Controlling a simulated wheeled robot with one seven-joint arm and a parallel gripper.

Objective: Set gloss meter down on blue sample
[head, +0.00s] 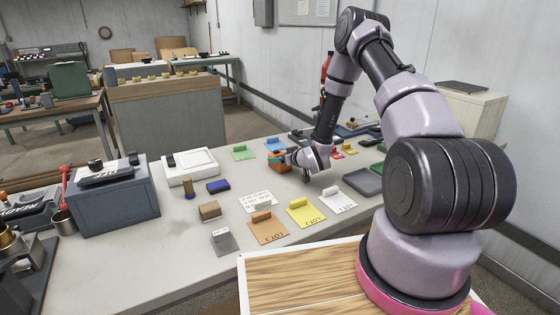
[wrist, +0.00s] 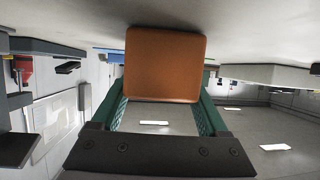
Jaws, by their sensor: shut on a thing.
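The gloss meter, an orange-brown block (head: 276,157), is in my gripper (head: 287,161) over the far middle of the table. In the wrist view the gloss meter (wrist: 165,65) is between my gripper's two green fingers (wrist: 162,108), which are shut on it. The blue sample (head: 275,144) is a blue card with a small block on it, just behind the gloss meter in the head view. A blue strip (wrist: 115,57), likely this sample, shows beside the meter in the wrist view. Whether the meter touches the table is unclear.
A green card (head: 243,153) lies left of the blue one. Orange (head: 268,231), yellow (head: 304,213) and white (head: 338,200) cards lie nearer the front. A white tray-like device (head: 190,167) and a grey box (head: 112,198) stand left. Small items crowd the right beyond my arm.

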